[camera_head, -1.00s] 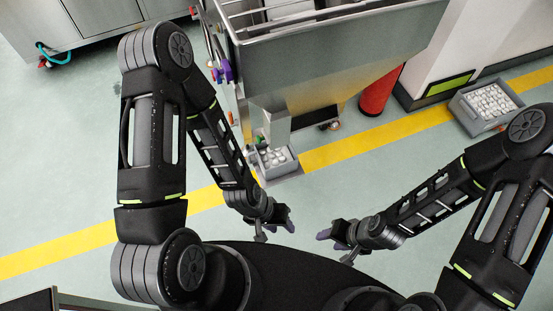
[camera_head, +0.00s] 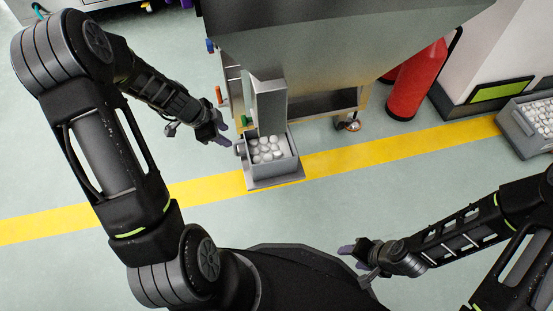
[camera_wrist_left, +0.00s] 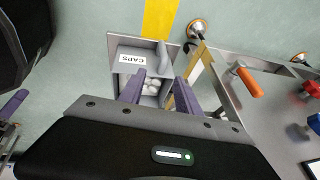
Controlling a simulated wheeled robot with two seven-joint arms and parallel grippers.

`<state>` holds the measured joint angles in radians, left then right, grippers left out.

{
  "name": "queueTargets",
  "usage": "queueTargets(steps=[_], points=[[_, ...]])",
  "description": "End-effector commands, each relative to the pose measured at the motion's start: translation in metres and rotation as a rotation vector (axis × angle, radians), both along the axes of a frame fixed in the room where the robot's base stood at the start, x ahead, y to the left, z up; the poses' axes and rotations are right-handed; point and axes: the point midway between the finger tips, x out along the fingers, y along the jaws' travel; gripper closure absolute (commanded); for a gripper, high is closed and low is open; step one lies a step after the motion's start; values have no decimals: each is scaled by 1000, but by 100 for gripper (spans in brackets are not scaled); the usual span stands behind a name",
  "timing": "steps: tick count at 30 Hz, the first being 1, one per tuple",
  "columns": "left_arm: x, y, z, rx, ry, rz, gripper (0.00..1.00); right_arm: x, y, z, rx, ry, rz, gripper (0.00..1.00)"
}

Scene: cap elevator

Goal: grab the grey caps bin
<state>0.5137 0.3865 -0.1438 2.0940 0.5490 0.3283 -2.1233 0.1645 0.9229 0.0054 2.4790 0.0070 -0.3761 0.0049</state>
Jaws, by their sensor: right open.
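My right gripper (camera_head: 352,253) is open and empty, in front and to the right of the bin.
The machine's hopper (camera_head: 330,45) and chute (camera_head: 269,105) overhang the bin's back. A red extinguisher (camera_head: 416,80) stands right of the machine. Another grey bin of white pieces (camera_head: 520,125) is at the far right. The floor before the bin is clear, with a yellow stripe (camera_head: 400,148).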

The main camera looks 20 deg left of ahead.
Motion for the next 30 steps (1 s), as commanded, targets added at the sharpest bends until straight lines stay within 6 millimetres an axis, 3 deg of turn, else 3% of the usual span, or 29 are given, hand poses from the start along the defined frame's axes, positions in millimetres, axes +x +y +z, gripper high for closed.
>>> queueTargets(steps=[11,19,30], points=[[2,6,1,13,-18,-28,60,1,0,-4,0,-1,0,48],[10,1,-22,12,-16,-29,60,2,0,-14,-1,-5,-2,48],[12,0,-25,13,-18,-27,60,2,0,-14,-1,-6,-2,48]])
